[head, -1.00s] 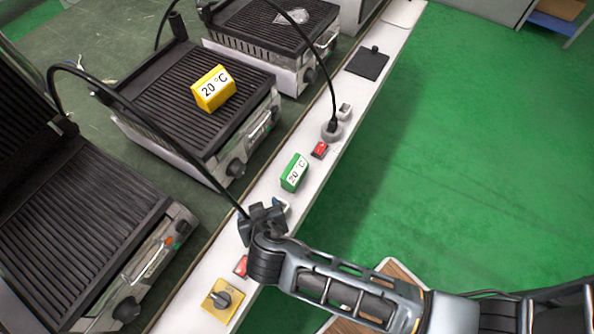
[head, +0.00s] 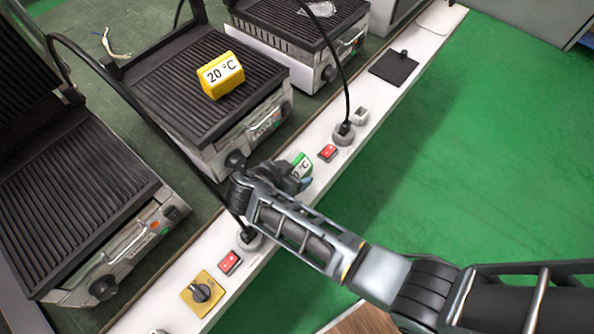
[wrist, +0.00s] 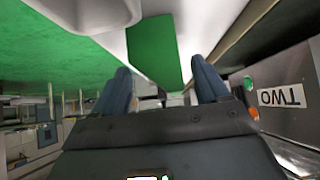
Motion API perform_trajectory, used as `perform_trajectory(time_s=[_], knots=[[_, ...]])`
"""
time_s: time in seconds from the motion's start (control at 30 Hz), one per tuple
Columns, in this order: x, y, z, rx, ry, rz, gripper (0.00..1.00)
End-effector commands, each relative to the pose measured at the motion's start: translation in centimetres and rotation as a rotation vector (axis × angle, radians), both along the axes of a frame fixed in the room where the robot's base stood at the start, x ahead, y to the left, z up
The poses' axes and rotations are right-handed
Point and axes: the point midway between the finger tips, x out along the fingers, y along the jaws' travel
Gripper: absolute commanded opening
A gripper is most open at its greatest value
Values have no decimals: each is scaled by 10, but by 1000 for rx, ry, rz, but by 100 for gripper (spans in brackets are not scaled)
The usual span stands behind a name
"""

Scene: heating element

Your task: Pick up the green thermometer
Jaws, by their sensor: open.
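The green thermometer (head: 302,163), a small green block with a white "°C" face, stands on the white strip in the head view. My arm partly hides it there. In the wrist view its plain green face (wrist: 155,50) is straight ahead, between the lines of my two fingers. My gripper (head: 290,180) is open right at the thermometer, with its blue-grey fingers (wrist: 160,68) spread and empty. I cannot tell whether the block is between the fingertips or just beyond them.
Along the strip are a red switch (head: 327,153), a plugged-in socket (head: 343,133) and a yellow knob plate (head: 201,293). Green floor is clear at right.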

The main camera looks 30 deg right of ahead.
Motion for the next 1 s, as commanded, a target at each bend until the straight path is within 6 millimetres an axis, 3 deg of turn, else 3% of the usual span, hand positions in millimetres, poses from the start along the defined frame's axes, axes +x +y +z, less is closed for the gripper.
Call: perform_trajectory(time_s=[0.2,0.47,1.0], knots=[[5,-15,-16,0,1,1,74],[6,-16,-17,0,-1,2,74],[6,-16,-17,1,0,2,22]])
